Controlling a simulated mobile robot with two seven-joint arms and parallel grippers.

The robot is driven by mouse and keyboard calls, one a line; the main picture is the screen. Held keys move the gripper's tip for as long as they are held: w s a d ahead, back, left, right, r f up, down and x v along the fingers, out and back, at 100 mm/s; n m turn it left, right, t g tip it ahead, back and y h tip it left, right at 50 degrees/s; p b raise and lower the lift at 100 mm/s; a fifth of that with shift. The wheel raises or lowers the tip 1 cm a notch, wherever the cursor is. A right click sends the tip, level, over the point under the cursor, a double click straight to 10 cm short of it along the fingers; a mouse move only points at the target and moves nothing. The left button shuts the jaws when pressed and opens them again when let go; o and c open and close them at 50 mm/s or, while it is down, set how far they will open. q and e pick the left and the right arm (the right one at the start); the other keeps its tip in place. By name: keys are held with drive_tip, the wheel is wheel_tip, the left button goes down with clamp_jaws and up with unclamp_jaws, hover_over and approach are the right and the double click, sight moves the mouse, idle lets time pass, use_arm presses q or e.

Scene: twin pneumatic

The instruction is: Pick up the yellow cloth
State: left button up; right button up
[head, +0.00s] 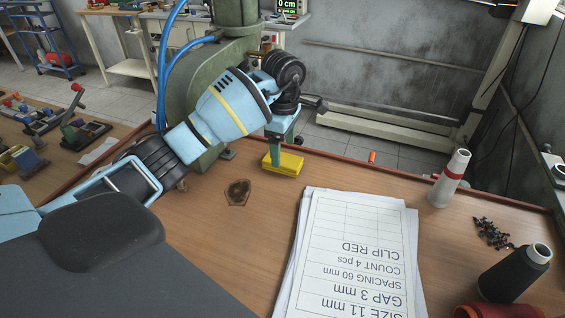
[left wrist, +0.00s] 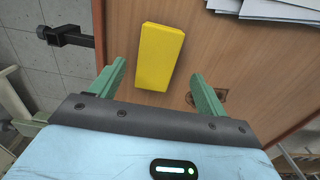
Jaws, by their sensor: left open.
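The yellow cloth (head: 285,163) is a small folded block lying on the wooden table near its back edge. In the left wrist view the cloth (left wrist: 158,57) lies ahead, between the lines of the two green fingers. My left gripper (head: 281,145) is above the cloth in the head view and partly hides it. In the left wrist view the left gripper (left wrist: 157,88) is open, with no contact visible between its fingers and the cloth. My right gripper is not in view.
A paper stack (head: 350,250) lies right of the cloth. A white bottle (head: 449,178), black screws (head: 492,234) and a dark spool (head: 515,273) are further right. A green machine (head: 205,100) stands behind my left arm. A brown stain (head: 238,192) marks the table.

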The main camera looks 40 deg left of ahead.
sight(282, 159)
use_arm(q)
drive_tip(key=f, duration=0.4)
drive_tip(key=shift+w+a+f, duration=0.25)
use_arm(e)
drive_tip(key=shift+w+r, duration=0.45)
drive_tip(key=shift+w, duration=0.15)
use_arm(q)
drive_tip(key=c, duration=1)
drive_tip(key=shift+c, duration=0.2)
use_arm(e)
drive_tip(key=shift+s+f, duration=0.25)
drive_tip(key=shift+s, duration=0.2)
use_arm(q)
drive_tip(key=shift+r, duration=0.1)
